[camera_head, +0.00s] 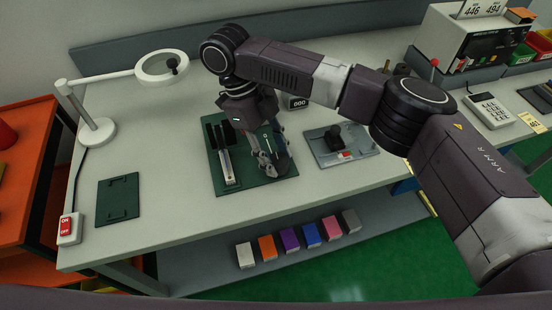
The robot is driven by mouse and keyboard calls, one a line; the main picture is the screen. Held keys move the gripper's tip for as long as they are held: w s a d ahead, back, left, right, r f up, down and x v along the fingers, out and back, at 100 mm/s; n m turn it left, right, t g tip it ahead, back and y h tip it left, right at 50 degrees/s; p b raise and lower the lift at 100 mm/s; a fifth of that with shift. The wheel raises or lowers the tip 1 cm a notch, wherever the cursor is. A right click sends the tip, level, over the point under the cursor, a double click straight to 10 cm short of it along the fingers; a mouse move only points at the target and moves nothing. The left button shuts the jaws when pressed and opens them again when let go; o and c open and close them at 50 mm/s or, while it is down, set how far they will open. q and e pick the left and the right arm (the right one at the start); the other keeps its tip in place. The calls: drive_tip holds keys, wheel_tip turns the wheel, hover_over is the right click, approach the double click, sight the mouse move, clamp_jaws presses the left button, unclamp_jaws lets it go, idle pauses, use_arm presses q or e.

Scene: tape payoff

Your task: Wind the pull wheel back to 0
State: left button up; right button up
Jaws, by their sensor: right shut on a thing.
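My right gripper (267,163) points down over the right half of a dark green board (222,188) on the bench. It is shut on a dark rounded part (284,166) that looks like the pull wheel. The fingers and wrist hide much of this part, and its marks cannot be read. A small dark display (299,103) behind the gripper seems to read 000. A black holder (212,138) with a pale bar-shaped tool (226,166) sits on the board's left half. My left gripper is not in view.
A magnifier lamp (98,131), a green mat (118,199) and an ON/OFF switch (67,229) are at left. A grey plate (343,147) with a black block lies right of the board. Several coloured boxes (265,248) line the lower shelf. Bench front is clear.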

sight(276, 159)
idle(0.4)
drive_tip(key=o, duration=1.2)
drive_tip(key=shift+c, duration=0.2)
drive_tip(key=shift+r, duration=0.2)
wheel_tip(276, 159, up, 10)
drive_tip(key=shift+f, duration=0.15)
